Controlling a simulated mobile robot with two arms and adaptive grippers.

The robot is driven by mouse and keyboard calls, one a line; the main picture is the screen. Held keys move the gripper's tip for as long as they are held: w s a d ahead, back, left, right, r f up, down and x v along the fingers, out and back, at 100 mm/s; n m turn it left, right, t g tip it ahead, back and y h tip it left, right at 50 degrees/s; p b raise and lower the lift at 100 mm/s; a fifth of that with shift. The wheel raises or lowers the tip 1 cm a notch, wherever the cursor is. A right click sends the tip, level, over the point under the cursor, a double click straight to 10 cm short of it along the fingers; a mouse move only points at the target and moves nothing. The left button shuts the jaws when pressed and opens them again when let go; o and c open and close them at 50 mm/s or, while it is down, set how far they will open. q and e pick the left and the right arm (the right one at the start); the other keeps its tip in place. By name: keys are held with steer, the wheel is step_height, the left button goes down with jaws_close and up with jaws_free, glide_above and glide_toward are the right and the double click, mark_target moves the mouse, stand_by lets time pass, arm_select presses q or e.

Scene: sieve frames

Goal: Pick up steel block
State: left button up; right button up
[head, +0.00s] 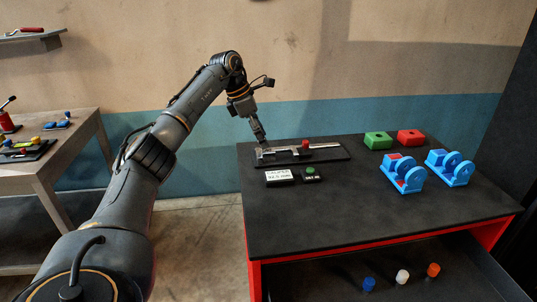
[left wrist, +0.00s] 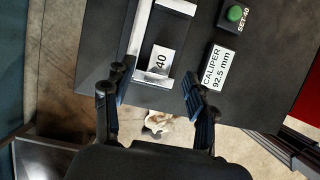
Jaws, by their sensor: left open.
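A pale block marked "40" (left wrist: 160,60) lies by the caliper's jaws in the left wrist view; it looks like the steel block. In the head view it is too small to tell apart. The silver caliper (head: 325,147), with a red knob, lies on a black base on the dark table. My left gripper (head: 261,139) is above the caliper's left end. In the left wrist view the gripper (left wrist: 156,87) is open and empty, its fingers apart on either side, with the block just beyond the fingertips. My right gripper is not seen.
A "CALIPER 92.5 mm" display (head: 279,177) and a "SET 40" box (head: 310,175) with a green button stand in front of the caliper. Green (head: 378,140) and red (head: 410,137) blocks and blue fixtures (head: 402,174) (head: 449,168) stand right. The table's front middle is clear.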

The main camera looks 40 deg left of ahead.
mark_target(269, 150)
arm_select(q)
steer(key=p+x, duration=0.1)
steer(key=x, duration=0.2)
steer(key=shift+d+f, duration=0.2)
steer(key=shift+d, duration=0.05)
steer(key=shift+w+f, duration=0.25)
steer(key=shift+f, duration=0.25)
steer(key=shift+r, duration=0.1)
jaws_close()
